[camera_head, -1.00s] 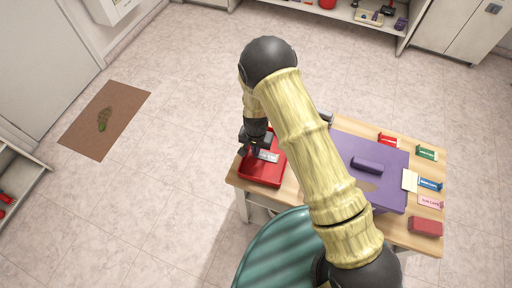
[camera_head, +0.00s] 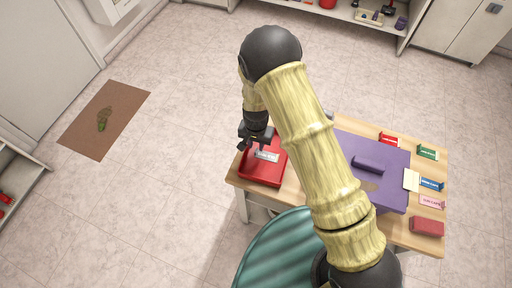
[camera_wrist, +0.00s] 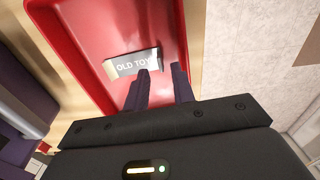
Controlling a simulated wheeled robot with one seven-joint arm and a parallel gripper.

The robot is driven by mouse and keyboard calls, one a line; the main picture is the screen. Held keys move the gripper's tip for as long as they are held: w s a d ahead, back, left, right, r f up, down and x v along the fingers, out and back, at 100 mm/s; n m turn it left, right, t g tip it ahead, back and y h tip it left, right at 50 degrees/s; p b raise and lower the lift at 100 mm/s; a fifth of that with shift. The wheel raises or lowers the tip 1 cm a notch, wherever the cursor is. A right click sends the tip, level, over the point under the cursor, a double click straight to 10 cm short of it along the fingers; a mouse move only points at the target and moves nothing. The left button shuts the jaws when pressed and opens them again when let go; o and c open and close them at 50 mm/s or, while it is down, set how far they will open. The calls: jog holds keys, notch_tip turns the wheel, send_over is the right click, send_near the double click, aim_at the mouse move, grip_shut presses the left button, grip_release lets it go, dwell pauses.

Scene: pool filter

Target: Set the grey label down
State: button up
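The grey label (camera_head: 266,156) lies in the red tray (camera_head: 262,178) at the left end of the wooden table. My gripper (camera_head: 250,148) is just above the tray's far left part, over the label. In the wrist view its two dark fingers (camera_wrist: 160,80) stand apart with nothing between them, so it is open.
A purple box (camera_head: 385,150) with a handle stands on the table (camera_head: 320,205) right of the tray. Several small coloured label holders and a red block (camera_head: 426,227) line the right side.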

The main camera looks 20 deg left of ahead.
notch_tip(320, 180, up, 9)
jog(key=b, duration=0.1)
jog(key=shift+b, duration=0.35)
dwell(0.6)
jog(key=w+d+r, duration=0.1)
jog(key=d+r, duration=0.8)
jog(key=d, duration=0.5)
jog(key=s+d+r+t, duration=0.1)
jog(key=s+d+r, duration=0.2)
jog(key=d, duration=0.5)
jog(key=s+d+r+t, duration=0.1)
jog(key=s+d+r, duration=0.3)
jog(key=d, duration=0.4)
jog(key=shift+s+t, duration=0.3)
jog(key=shift+s, duration=0.3)
jog(key=shift+a+r, duration=0.1)
